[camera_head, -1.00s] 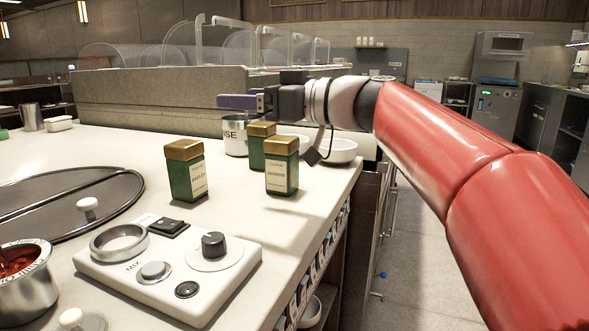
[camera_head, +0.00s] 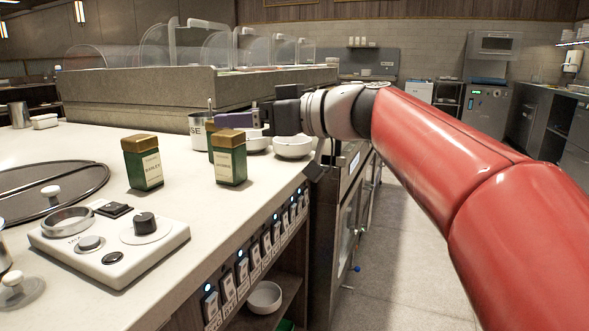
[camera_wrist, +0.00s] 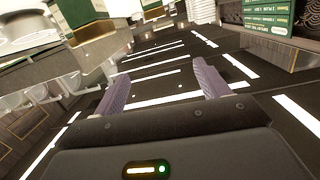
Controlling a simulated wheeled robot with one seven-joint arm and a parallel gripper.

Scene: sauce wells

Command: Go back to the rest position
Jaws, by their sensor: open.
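My gripper (camera_head: 243,120) is in the head view, reaching left over the counter's right edge with nothing visible in it. In the wrist view my gripper (camera_wrist: 162,85) shows two purple fingers spread apart with nothing between them. Behind the fingers are blurred dark surfaces with white bands. My red arm comes in from the right of the head view. In the head view my gripper partly hides a third green tin, the one behind the front two.
Two green tins with gold lids, one on the left (camera_head: 143,163) and one on the right (camera_head: 230,158), stand on the white counter (camera_head: 75,150). White bowls (camera_head: 293,147) stand near the counter's edge. A white control panel (camera_head: 110,240) is in front. The aisle floor (camera_head: 400,250) is clear.

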